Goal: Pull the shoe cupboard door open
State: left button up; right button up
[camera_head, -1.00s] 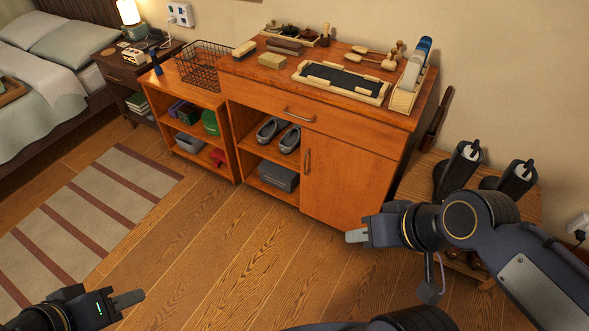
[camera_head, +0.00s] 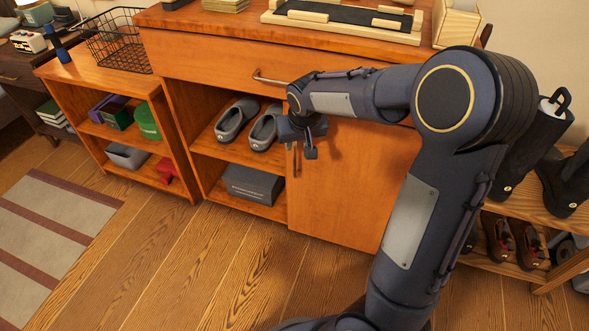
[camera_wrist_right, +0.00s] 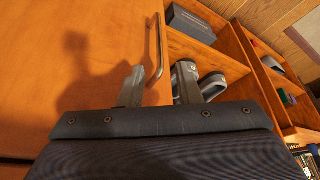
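The shoe cupboard door (camera_head: 340,200) is the plain orange wood panel at the cabinet's lower right. It looks shut. Its upright metal bar handle (camera_wrist_right: 158,48) runs along the edge beside the open shelves; in the head view the gripper hides its upper part. My right gripper (camera_head: 303,145) is at the top of this handle, in front of the door. In the right wrist view the gripper's two fingers (camera_wrist_right: 158,86) are apart, with the handle's near end lying between them in the picture. Whether they touch it cannot be told. My left gripper is out of view.
Open shelves left of the door hold grey shoes (camera_head: 250,124) and a grey box (camera_head: 253,184). A drawer with a handle (camera_head: 270,80) sits above. A rack with boots (camera_head: 535,150) stands at right. The floor (camera_head: 220,265) in front is clear.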

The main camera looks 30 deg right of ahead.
aim_at(295, 152)
jog(key=b+x, duration=0.3)
jog(key=x, duration=0.5)
grip_shut()
